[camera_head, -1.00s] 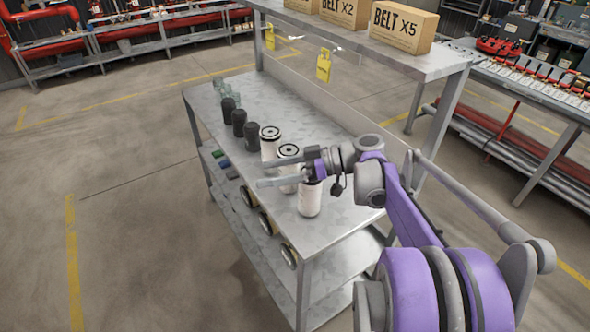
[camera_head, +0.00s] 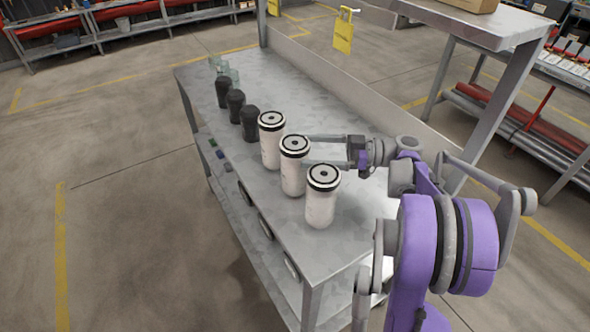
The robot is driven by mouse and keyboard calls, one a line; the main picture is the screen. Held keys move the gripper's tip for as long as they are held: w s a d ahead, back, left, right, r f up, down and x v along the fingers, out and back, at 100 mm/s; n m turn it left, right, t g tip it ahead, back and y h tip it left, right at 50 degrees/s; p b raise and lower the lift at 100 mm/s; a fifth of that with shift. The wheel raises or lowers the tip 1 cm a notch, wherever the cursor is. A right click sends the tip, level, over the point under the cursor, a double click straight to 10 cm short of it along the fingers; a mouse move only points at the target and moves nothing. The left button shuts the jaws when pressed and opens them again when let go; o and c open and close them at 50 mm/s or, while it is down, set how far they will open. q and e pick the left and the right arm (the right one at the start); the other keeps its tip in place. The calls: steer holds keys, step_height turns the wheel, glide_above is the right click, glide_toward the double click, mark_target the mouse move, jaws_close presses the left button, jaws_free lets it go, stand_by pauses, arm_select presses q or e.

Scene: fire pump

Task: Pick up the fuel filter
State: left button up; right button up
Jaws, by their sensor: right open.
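Three white cylinders with black-ringed tops stand upright in a row on the metal workbench (camera_head: 290,105): a near one (camera_head: 321,205), a middle one (camera_head: 292,181) and a far one (camera_head: 270,150). They look like the filters; no label on them is readable. My right gripper (camera_head: 312,150) comes in from the right with its two fingers apart and pointing left. Its fingertips are at the upper right side of the middle cylinder, with nothing held. Whether they touch it I cannot tell. My left gripper is not in view.
Several black canisters (camera_head: 236,105) and small clear glass items (camera_head: 229,72) continue the row toward the far end. A raised shelf (camera_head: 480,22) with a box (camera_head: 462,4) stands behind at right. The bench's back half is mostly clear.

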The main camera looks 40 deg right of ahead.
mark_target(282, 163)
steer(key=f, duration=0.1)
steer(key=a+f, duration=0.1)
steer(key=f, duration=0.1)
steer(key=w+f, duration=0.1)
steer(key=shift+w+a+f, duration=0.1)
steer(key=shift+a+f, duration=0.1)
steer(key=shift+f, duration=0.05)
steer(key=shift+x, duration=2.85)
steer(key=shift+d, duration=0.1)
jaws_close()
